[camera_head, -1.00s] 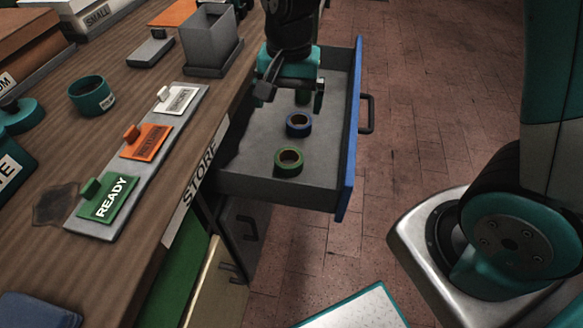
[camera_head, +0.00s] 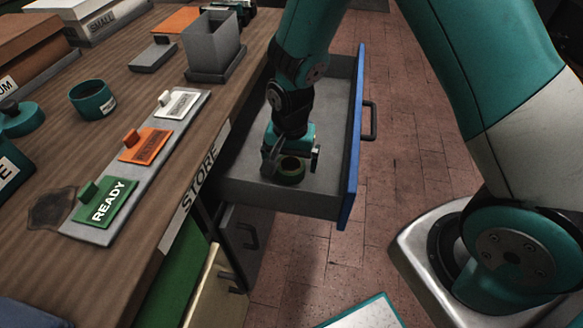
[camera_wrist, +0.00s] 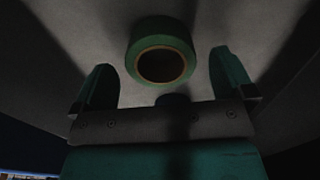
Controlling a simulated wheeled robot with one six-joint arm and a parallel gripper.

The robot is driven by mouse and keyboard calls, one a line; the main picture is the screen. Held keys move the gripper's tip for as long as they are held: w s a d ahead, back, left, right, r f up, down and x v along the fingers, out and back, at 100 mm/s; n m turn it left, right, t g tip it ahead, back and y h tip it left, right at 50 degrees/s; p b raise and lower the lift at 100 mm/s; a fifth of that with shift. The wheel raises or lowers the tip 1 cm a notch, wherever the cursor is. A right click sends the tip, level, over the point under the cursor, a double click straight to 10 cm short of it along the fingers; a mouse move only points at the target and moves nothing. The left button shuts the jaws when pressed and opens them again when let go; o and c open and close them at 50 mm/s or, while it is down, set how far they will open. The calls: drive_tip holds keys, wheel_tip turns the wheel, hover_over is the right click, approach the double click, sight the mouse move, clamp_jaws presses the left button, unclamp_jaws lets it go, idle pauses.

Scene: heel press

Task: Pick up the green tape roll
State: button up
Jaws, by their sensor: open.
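The green tape roll (camera_head: 290,170) lies flat in the open drawer (camera_head: 345,130), near the drawer's front end in the head view. My gripper (camera_head: 290,172) is low in the drawer at the roll, with its fingers open. In the wrist view the roll (camera_wrist: 161,52) sits between and just beyond the two open fingertips (camera_wrist: 163,75), with a gap to each side. Its hole is clearly visible.
The wooden counter (camera_head: 120,240) lies to the left, with a strip of READY and other tags (camera_head: 106,202) and a teal cup (camera_head: 92,99).

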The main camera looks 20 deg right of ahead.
wheel_tip(320, 180, down, 3)
drive_tip(key=shift+r, duration=0.15)
drive_tip(key=c, duration=1)
drive_tip(key=shift+r, duration=0.15)
